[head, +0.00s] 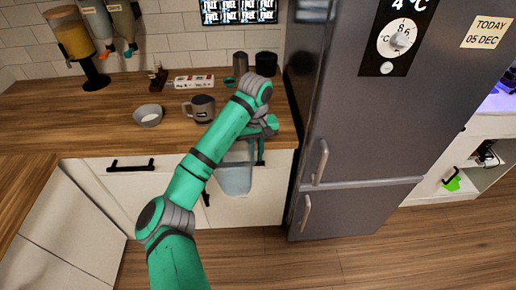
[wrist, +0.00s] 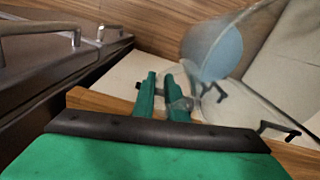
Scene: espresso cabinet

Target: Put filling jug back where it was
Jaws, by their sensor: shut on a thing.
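The filling jug (head: 234,174) is clear with a bluish tint. In the head view it hangs below my gripper (head: 262,150), in front of the white cabinet and below the counter edge. In the wrist view the jug (wrist: 216,55) extends away from my gripper (wrist: 164,82), whose two green fingers are close together at its handle. My gripper is shut on the jug. My arm hides part of the jug's upper end in the head view.
A dark mug (head: 200,108) and a small bowl (head: 148,115) stand on the wooden counter (head: 60,118). A dark canister (head: 266,64) and a grey cup (head: 240,62) stand at the back. The grey fridge (head: 375,120) is close on the right.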

